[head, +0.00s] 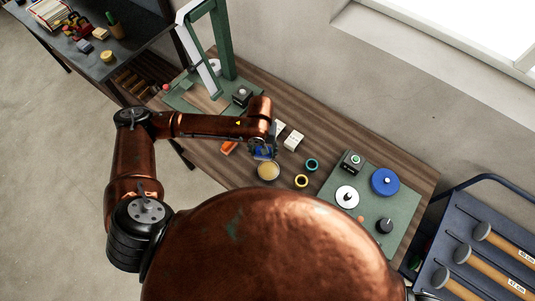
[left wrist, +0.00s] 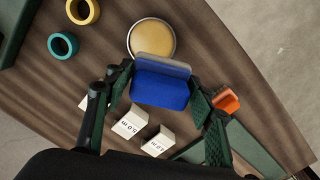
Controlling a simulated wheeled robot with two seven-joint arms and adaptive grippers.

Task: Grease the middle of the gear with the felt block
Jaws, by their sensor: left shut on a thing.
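My left gripper (head: 263,147) is shut on the felt block, a blue block with a grey face (left wrist: 160,90). In the head view the block's blue side (head: 263,154) shows just under the fingers. A round tin of yellowish grease (head: 268,172) stands right beside it. In the left wrist view the block's grey edge overlaps the near rim of the tin (left wrist: 151,40); I cannot tell if they touch. A blue disc (head: 385,181) and a white disc (head: 347,196) lie on the green board at right; I cannot tell which is the gear. My right gripper is out of view.
A teal ring (head: 312,165) and a yellow ring (head: 301,181) lie between tin and green board (head: 372,217). White labelled blocks (head: 293,140) and an orange block (head: 229,148) are near my left gripper. A green frame (head: 222,45) stands at the back left. A blue rack (head: 465,225) stands right.

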